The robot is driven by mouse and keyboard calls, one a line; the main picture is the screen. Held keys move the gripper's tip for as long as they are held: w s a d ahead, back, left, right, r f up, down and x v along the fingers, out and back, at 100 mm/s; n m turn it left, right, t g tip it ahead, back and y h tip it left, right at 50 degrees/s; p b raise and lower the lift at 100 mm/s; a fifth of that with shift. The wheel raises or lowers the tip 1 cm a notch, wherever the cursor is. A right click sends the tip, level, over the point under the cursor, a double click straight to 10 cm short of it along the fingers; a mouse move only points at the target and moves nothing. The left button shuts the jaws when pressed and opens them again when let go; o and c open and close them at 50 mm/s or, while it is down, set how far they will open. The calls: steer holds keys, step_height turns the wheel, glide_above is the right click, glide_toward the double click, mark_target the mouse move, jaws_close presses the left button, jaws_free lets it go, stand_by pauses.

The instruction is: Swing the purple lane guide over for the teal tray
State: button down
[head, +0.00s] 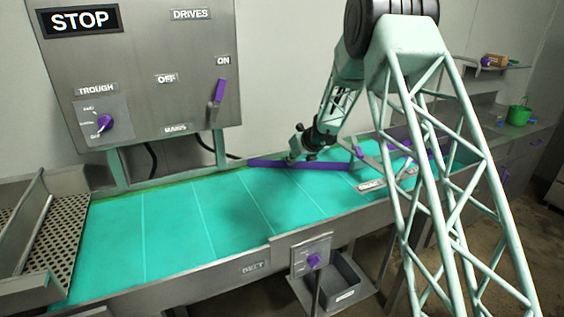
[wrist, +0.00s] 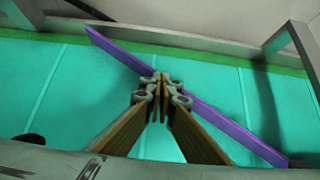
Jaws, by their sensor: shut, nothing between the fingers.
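The purple lane guide (head: 322,165) is a long thin bar over the teal belt (head: 165,225), near its back edge in the head view. In the wrist view the guide (wrist: 226,124) runs diagonally from upper left to lower right. My gripper (head: 292,158) is beside the guide, around its middle. In the wrist view my gripper's fingertips (wrist: 162,86) are together and empty, with the guide passing just behind them. I cannot tell whether they touch it. I cannot make out a teal tray on the belt; my arm hides part of its right side.
A control panel (head: 140,70) with purple switches stands behind the belt. A perforated plate (head: 50,235) is at the belt's left end. A grey bin (head: 340,282) hangs at the front. A green bucket (head: 519,114) stands far right. The belt's left and middle are clear.

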steer(key=shift+w, duration=0.15)
steer(key=shift+s+b, duration=0.25)
steer(key=shift+b, duration=0.05)
stand_by(0.5)
steer(key=shift+s+a+f+b, duration=0.1)
steer(key=shift+s+b, duration=1.1)
steer(key=shift+b, duration=0.1)
steer(key=shift+s+b, duration=0.6)
steer(key=shift+s, duration=0.1)
steer(key=s+r, duration=0.6)
steer(key=r, duration=0.1)
steer(key=shift+s+a+r, duration=0.15)
steer(key=shift+s+a, duration=0.2)
steer(key=shift+a, duration=0.05)
